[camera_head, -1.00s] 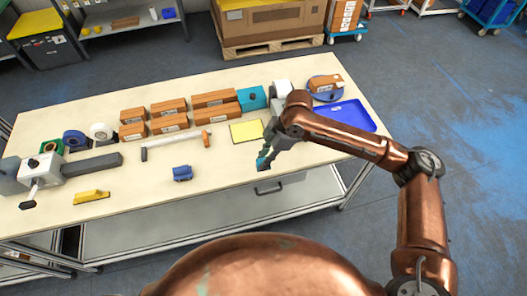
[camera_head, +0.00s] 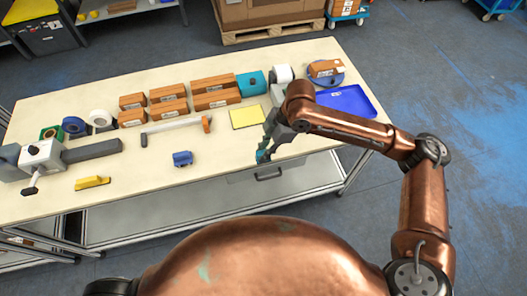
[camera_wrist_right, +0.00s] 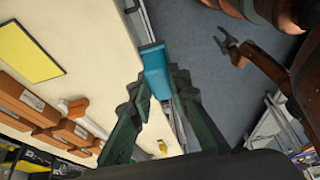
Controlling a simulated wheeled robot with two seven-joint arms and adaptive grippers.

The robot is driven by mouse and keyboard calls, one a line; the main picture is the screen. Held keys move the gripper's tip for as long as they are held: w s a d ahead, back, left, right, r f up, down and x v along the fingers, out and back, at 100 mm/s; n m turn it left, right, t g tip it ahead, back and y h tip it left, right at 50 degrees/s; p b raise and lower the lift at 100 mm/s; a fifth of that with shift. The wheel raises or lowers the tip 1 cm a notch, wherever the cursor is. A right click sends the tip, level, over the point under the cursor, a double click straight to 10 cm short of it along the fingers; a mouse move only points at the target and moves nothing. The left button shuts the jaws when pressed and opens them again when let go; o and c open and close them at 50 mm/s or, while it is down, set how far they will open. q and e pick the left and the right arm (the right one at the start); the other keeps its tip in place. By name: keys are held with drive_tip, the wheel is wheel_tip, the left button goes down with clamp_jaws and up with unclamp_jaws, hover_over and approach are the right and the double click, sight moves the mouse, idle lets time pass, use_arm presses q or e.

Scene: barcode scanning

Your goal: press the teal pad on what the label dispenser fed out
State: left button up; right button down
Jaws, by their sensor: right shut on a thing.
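My right gripper (camera_head: 263,156) is shut on a teal pad (camera_wrist_right: 155,70), which sits between its fingertips in the right wrist view. In the head view the gripper is over the table's front edge, in front of the yellow sheet (camera_head: 247,117). A grey machine with a lever (camera_head: 42,158) stands at the left end and a teal box (camera_head: 251,83) stands beside a white roll (camera_head: 282,74) at the back. I cannot tell which is the label dispenser, and no fed-out label is discernible. My left gripper (camera_wrist_right: 228,42) shows small and open in the wrist view.
Several brown boxes (camera_head: 215,99) stand along the back. A handled bar (camera_head: 175,125), a blue block (camera_head: 182,158) and a yellow tool (camera_head: 92,183) lie in front. A blue tray (camera_head: 350,101) is at the right. The front middle of the table (camera_head: 215,165) is mostly clear.

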idle(0.3)
drive_tip(key=shift+w+a+r, duration=0.1)
drive_tip(key=shift+w, duration=0.3)
drive_tip(key=w+d+r+m+t+h, duration=0.2)
drive_tip(key=w+r+m+t, duration=0.1)
drive_tip(key=w+m, duration=0.8)
drive_tip(key=w+d+r+m+t+h, duration=0.1)
drive_tip(key=w+d+r+m+t, duration=0.15)
drive_tip(key=w+m, duration=0.8)
drive_tip(key=w+d+f+m+h, duration=0.3)
drive_tip(key=w+d+m, duration=0.2)
drive_tip(key=w, duration=0.2)
drive_tip(key=shift+s+d+f+m+g+h, duration=0.5)
drive_tip(key=shift+d+f+m, duration=0.25)
drive_tip(key=shift+f+m, duration=1)
drive_tip(key=shift+s+d+f+m+g+h, duration=0.35)
drive_tip(key=shift+s+d+f+m+g, duration=0.35)
drive_tip(key=shift+f+m, duration=0.95)
drive_tip(key=shift+s+d+f+m+g+h, duration=0.4)
drive_tip(key=shift+d+f+m, duration=0.45)
drive_tip(key=shift+f+m, duration=0.9)
drive_tip(key=shift+s+f+n, duration=0.1)
drive_tip(key=shift+f+n, duration=0.3)
drive_tip(key=shift+f, duration=0.65)
